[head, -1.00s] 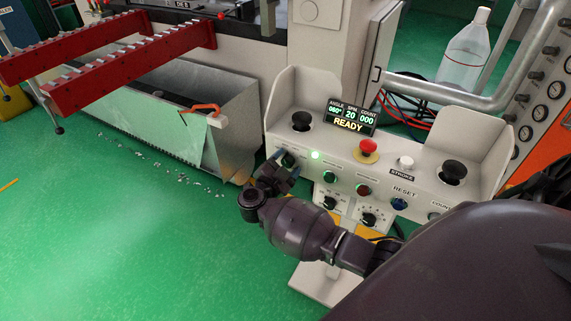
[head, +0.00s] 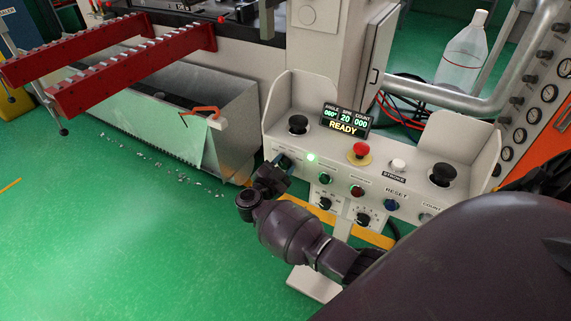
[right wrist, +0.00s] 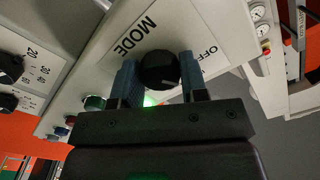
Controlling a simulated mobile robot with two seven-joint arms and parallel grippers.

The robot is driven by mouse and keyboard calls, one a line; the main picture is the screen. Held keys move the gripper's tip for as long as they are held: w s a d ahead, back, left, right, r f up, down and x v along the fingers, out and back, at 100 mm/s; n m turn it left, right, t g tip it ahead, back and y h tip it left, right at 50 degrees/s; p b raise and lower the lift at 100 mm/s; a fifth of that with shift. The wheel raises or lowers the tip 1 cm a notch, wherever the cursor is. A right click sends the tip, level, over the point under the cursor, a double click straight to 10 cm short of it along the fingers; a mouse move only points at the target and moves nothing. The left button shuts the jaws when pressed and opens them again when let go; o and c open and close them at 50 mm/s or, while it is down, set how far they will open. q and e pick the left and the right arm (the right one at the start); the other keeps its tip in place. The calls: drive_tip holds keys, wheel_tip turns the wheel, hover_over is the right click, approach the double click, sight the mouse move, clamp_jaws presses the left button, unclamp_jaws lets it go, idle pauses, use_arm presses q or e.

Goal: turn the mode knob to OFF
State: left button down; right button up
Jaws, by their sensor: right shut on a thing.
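The mode knob (right wrist: 159,70) is a round black knob on the pale control panel, under the MODE label (right wrist: 135,37) in the right wrist view. The OFF label (right wrist: 200,54) is printed to its right there. My right gripper (right wrist: 157,82) is shut on the knob, with one blue finger at each side. In the head view, my right gripper (head: 281,162) is at the panel's left end and mostly covers the knob. I cannot clearly tell where the knob points. My left gripper is not in view.
A lit green lamp (head: 312,158) sits just right of the gripper. The panel also bears a red mushroom button (head: 361,149), a READY display (head: 345,120), black palm buttons (head: 442,174) and several small knobs. Side guards (head: 293,95) rise at its ends.

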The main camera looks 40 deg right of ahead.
drive_tip(key=shift+r+n+p, duration=0.3)
drive_tip(key=shift+n+p, duration=0.75)
drive_tip(key=shift+n, duration=0.05)
drive_tip(key=shift+f+n+p, duration=0.1)
drive_tip(key=shift+n+p, duration=0.45)
drive_tip(key=shift+n, duration=0.25)
drive_tip(key=shift+f+n+p, duration=0.2)
drive_tip(key=shift+n+p, duration=0.5)
drive_tip(key=shift+n, duration=0.5)
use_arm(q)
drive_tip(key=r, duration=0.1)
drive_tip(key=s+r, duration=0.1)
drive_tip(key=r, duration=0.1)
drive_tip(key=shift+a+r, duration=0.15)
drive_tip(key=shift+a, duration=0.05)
use_arm(e)
drive_tip(key=shift+n, duration=0.3)
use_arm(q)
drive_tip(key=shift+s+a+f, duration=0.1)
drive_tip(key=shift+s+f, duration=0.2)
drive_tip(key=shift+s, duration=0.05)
